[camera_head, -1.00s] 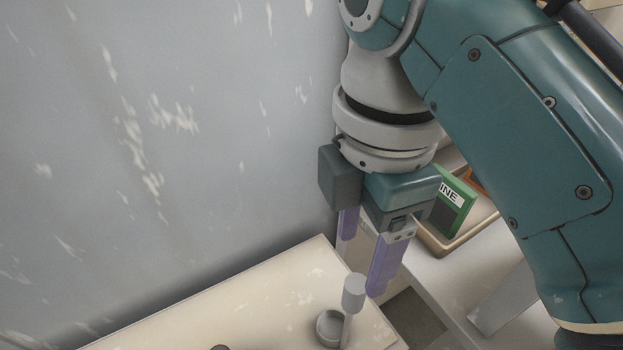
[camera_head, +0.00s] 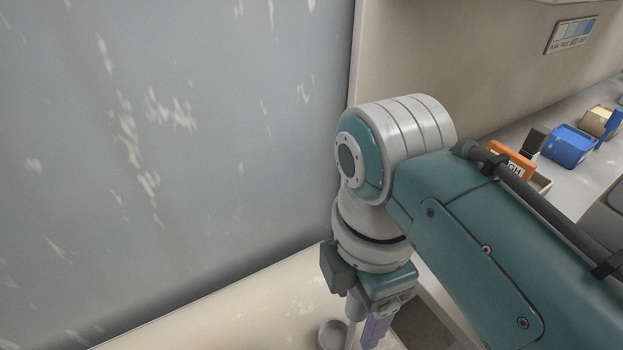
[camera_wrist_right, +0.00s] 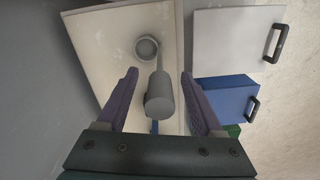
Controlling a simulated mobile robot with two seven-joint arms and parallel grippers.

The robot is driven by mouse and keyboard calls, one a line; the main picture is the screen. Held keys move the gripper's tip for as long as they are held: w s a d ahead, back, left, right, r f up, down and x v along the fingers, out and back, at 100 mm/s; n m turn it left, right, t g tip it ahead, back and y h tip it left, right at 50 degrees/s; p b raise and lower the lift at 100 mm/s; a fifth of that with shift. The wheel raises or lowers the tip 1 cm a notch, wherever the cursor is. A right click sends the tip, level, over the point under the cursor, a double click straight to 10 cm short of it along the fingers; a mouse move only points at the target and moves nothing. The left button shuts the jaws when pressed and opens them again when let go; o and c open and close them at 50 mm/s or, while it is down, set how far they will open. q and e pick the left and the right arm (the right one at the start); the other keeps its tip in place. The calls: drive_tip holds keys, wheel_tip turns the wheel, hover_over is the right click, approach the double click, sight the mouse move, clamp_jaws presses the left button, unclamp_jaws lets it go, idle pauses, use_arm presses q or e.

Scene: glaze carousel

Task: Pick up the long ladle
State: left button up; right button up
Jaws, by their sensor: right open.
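The long ladle is grey. In the right wrist view, its round cup (camera_wrist_right: 147,47) is over the cream tabletop and its thick handle end (camera_wrist_right: 160,98) points toward the camera. In the head view, the ladle's cup (camera_head: 332,334) shows at the bottom, with part of the thin shaft; the handle top is hidden behind my gripper. My right gripper (camera_head: 362,325) points down with its purple fingers around the handle. It is open in the right wrist view (camera_wrist_right: 159,75), a finger on each side of the handle, with gaps showing. My left gripper is out of view.
The cream tabletop (camera_head: 235,305) meets a grey wall panel (camera_head: 180,150). An orange labelled block (camera_head: 513,158) and a blue container (camera_head: 568,146) stand on the counter at right. The right wrist view shows a white front (camera_wrist_right: 233,35) and a blue front (camera_wrist_right: 225,97) with black handles.

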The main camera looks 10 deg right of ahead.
drive_tip(key=shift+c, duration=0.3)
clamp_jaws()
idle(0.4)
